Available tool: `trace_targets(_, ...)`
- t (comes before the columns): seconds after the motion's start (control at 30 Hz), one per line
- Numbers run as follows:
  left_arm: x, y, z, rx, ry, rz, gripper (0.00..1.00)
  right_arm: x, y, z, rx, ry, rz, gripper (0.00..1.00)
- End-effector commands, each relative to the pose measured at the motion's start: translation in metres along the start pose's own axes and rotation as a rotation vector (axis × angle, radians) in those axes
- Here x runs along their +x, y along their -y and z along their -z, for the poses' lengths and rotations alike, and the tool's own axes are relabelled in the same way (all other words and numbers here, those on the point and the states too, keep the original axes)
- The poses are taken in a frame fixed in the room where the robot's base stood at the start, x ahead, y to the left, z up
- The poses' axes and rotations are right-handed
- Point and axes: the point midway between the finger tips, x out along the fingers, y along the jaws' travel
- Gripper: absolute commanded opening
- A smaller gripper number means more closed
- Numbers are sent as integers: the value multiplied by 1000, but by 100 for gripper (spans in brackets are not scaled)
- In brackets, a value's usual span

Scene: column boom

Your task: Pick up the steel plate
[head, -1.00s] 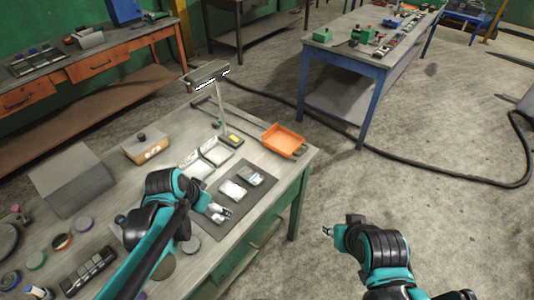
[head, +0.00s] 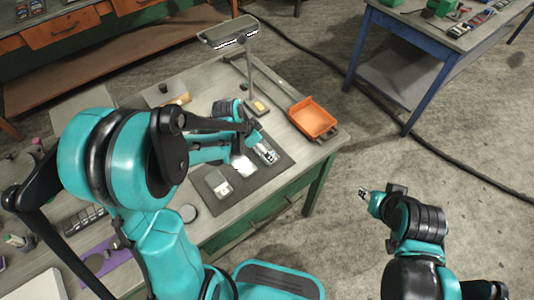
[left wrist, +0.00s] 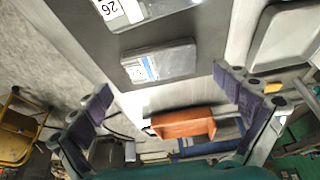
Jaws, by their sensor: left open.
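A flat grey metallic plate with a small white and blue label (left wrist: 160,62) lies on the dark mat (left wrist: 205,25), probably the steel plate. In the head view it seems to be the far piece (head: 267,153) on the mat. My left gripper (left wrist: 163,83) is open and empty, its fingers spread on either side of the plate and apart from it. In the head view my left arm hides part of the mat. A second piece with a white number label (left wrist: 130,10) lies beside it. My right gripper (head: 363,193) hangs clear of the bench; its jaws are too small to read.
A grey piece (head: 218,184) lies at the mat's near end. An orange bin (head: 312,117) sits by the bench's far right corner. A lamp (head: 232,31) rises behind the mat. A white tray (left wrist: 285,40) lies beside the mat. Open floor lies right of the bench.

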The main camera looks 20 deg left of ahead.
Motion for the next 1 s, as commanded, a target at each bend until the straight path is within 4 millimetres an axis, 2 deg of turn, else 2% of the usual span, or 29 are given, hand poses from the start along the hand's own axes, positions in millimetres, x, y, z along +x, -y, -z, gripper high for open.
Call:
trace_targets(0.03,13,0,-1,0,0,0,100,7,0,-5,0,0,0,39)
trace_targets(0.17,31,1,-1,0,0,0,100,13,0,-9,0,0,0,39)
trace_targets(0.4,33,0,0,-1,0,1,100,12,0,-9,0,0,0,39)
trace_targets(0.43,33,0,0,-1,0,1,97,12,0,-9,0,0,0,39)
trace_targets(0.6,33,1,0,-1,0,1,52,12,0,-9,0,0,0,39)
trace_targets(0.7,33,1,0,-1,-1,1,29,12,0,-9,0,0,0,39)
trace_targets(1.0,30,0,2,-1,-1,1,29,11,0,-8,0,0,0,39)
